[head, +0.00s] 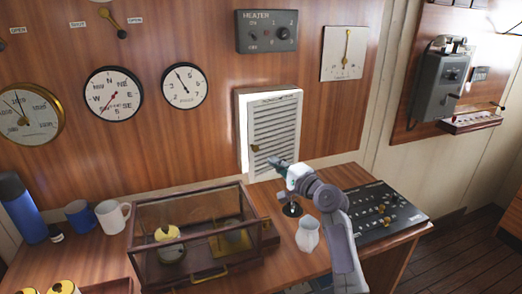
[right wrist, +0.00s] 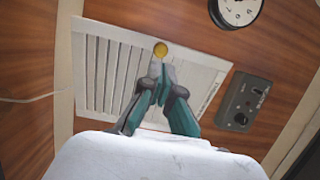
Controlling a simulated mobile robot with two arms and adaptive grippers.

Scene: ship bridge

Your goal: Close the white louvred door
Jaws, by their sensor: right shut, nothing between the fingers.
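The white louvred door (head: 275,132) is on the wood-panelled wall, with a small brass knob (head: 255,148) near its left edge. A pale strip shows along its left side, and the door looks slightly ajar; the exact gap is hard to tell. My right gripper (head: 274,163) is shut and empty in front of the door's lower part. In the right wrist view, the closed fingertips (right wrist: 160,68) point at the louvres (right wrist: 110,75), close to the yellow knob (right wrist: 161,49). Whether they touch it is unclear. My left gripper is not in view.
Below the door, the wooden desk holds a glass-topped case (head: 190,235), a pale cup (head: 308,234) and a black control panel (head: 377,212). A heater box (head: 267,32) is on the wall above. Mugs and a blue bottle (head: 22,207) stand at the left.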

